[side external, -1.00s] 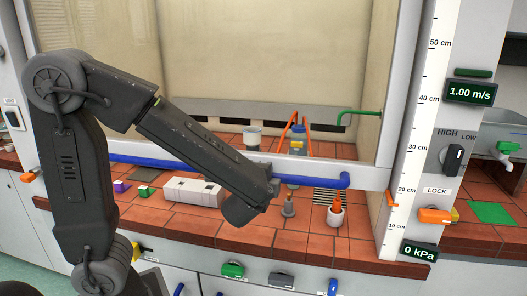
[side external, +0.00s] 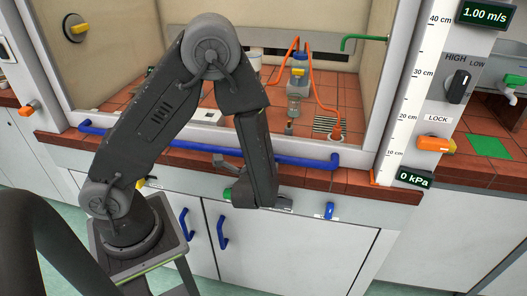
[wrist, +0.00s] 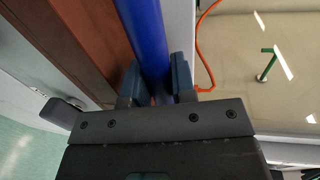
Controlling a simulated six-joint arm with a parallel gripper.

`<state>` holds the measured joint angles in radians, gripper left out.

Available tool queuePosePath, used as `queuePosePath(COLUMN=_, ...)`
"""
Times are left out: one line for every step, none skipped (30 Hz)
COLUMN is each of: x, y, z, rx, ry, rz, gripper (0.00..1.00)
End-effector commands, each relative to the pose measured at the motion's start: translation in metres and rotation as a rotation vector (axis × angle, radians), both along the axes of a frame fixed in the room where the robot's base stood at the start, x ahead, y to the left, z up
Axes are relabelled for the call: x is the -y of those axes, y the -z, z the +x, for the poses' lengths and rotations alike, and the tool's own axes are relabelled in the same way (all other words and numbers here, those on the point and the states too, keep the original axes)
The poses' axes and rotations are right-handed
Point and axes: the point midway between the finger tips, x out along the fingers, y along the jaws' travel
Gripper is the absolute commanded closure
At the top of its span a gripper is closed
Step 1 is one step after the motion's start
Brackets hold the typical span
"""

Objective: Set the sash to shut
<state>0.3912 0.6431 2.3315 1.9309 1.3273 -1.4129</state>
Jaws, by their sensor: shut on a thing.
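The sash (side external: 352,153) is a glass pane in a pale frame across the hood front. Its blue bar handle (side external: 305,161) runs along the bottom edge, low over the front of the tiled bench. The orange pointer (side external: 375,177) stands below the 10 cm mark on the scale. My gripper (side external: 230,162) is at the handle, partly hidden by my arm. In the wrist view, my gripper (wrist: 155,82) has its two fingers on either side of the blue bar (wrist: 150,35), shut on it. I cannot tell whether the sash touches the sill.
An orange lock knob (side external: 434,144) and a dark HIGH/LOW knob (side external: 457,87) are on the right post. Displays read 1.00 m/s (side external: 486,14) and 0 kPa (side external: 414,178). Glassware with an orange hose (side external: 331,103) stands behind the sash. Cabinet doors with blue handles (side external: 222,232) are below.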

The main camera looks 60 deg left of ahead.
Motion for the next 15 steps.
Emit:
queuePosePath(x=0.0, y=0.0059, z=-0.0014, rx=-0.017, ry=-0.001, rz=-0.013, gripper=1.0)
queuePosePath(x=0.0, y=0.0062, z=-0.0014, rx=-0.018, ry=-0.001, rz=-0.013, gripper=1.0)
queuePosePath(x=-0.0001, y=0.0064, z=-0.0015, rx=-0.018, ry=-0.001, rz=-0.013, gripper=1.0)
queuePosePath(x=-0.0001, y=0.0064, z=-0.0015, rx=-0.019, ry=-0.001, rz=-0.014, gripper=1.0)
queuePosePath(x=-0.0001, y=0.0065, z=-0.0015, rx=-0.019, ry=-0.001, rz=-0.014, gripper=1.0)
queuePosePath(x=-0.0001, y=0.0066, z=-0.0016, rx=-0.019, ry=-0.001, rz=-0.014, gripper=1.0)
queuePosePath(x=-0.0001, y=0.0066, z=-0.0016, rx=-0.019, ry=-0.001, rz=-0.014, gripper=1.0)
queuePosePath(x=-0.0001, y=0.0066, z=-0.0016, rx=-0.019, ry=-0.001, rz=-0.014, gripper=1.0)
queuePosePath(x=-0.0001, y=0.0066, z=-0.0016, rx=-0.019, ry=-0.001, rz=-0.014, gripper=0.75)
queuePosePath(x=-0.0001, y=0.0067, z=-0.0016, rx=-0.019, ry=-0.001, rz=-0.015, gripper=0.72)
queuePosePath(x=-0.0002, y=0.0067, z=-0.0015, rx=-0.019, ry=-0.001, rz=-0.015, gripper=0.69)
queuePosePath(x=-0.0002, y=0.0066, z=-0.0015, rx=-0.019, ry=-0.001, rz=-0.014, gripper=0.65)
queuePosePath(x=-0.0002, y=0.0064, z=-0.0014, rx=-0.019, ry=-0.001, rz=-0.014, gripper=0.62)
queuePosePath(x=-0.0002, y=0.0063, z=-0.0014, rx=-0.018, ry=-0.001, rz=-0.013, gripper=0.6)
queuePosePath(x=-0.0001, y=0.006, z=-0.0013, rx=-0.017, ry=-0.001, rz=-0.013, gripper=0.56)
